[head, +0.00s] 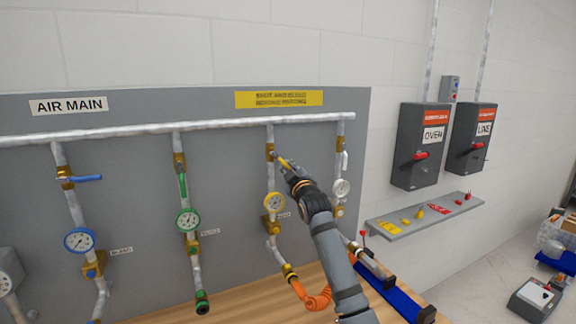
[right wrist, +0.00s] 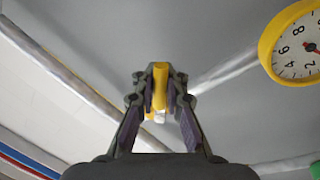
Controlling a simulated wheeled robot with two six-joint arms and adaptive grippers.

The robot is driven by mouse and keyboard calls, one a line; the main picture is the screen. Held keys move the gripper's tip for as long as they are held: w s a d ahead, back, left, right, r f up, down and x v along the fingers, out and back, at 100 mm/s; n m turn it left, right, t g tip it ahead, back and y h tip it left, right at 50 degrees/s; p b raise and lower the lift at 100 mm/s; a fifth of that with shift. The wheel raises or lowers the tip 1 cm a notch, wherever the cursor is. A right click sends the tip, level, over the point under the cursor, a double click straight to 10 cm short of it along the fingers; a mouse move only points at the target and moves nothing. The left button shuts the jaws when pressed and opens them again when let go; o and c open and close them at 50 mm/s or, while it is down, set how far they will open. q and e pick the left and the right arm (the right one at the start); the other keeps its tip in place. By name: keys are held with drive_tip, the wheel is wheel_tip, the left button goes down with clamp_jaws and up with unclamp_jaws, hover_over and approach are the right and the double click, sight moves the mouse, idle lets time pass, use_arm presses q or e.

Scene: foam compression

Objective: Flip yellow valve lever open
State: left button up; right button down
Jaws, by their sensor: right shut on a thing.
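The yellow valve lever (head: 284,162) sticks out from the brass valve (head: 270,151) on the third drop pipe, under the air main. In the head view it slants down to the right, off the pipe's line. My right gripper (head: 289,168) is at the lever's outer end. In the right wrist view, the fingers of my right gripper (right wrist: 160,88) are shut on the yellow lever (right wrist: 160,78). The yellow gauge (head: 274,203) sits below the valve, and also shows at the upper right of the right wrist view (right wrist: 297,45). My left gripper is not in view.
A blue lever (head: 86,178) lies sideways on its pipe, and a green lever (head: 183,184) points down along its pipe. A shelf (head: 425,218) with small red and yellow items is further right, below two grey switch boxes (head: 420,145).

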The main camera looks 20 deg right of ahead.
drive_tip(key=a+f+m, duration=0.1)
drive_tip(key=m, duration=0.1)
drive_tip(key=a+f+m+g, duration=0.1)
drive_tip(key=m, duration=0.2)
drive_tip(key=shift+f+h, duration=0.1)
drive_tip(key=shift+h, duration=0.2)
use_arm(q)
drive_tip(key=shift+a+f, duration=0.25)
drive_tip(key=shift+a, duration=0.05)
use_arm(e)
drive_tip(key=shift+a+f+m+g, duration=0.2)
drive_tip(key=shift+a+m, duration=0.4)
drive_tip(key=shift+m, duration=0.55)
drive_tip(key=shift+a+f+m+g, duration=0.1)
drive_tip(key=shift+a+m+g, duration=0.1)
drive_tip(key=shift+a+m, duration=0.7)
drive_tip(key=shift+d+m, duration=0.25)
drive_tip(key=shift+m, duration=0.1)
drive_tip(key=c, duration=1.4)
unclamp_jaws()
drive_tip(key=shift+s+r, duration=0.25)
drive_tip(key=shift+r, duration=0.2)
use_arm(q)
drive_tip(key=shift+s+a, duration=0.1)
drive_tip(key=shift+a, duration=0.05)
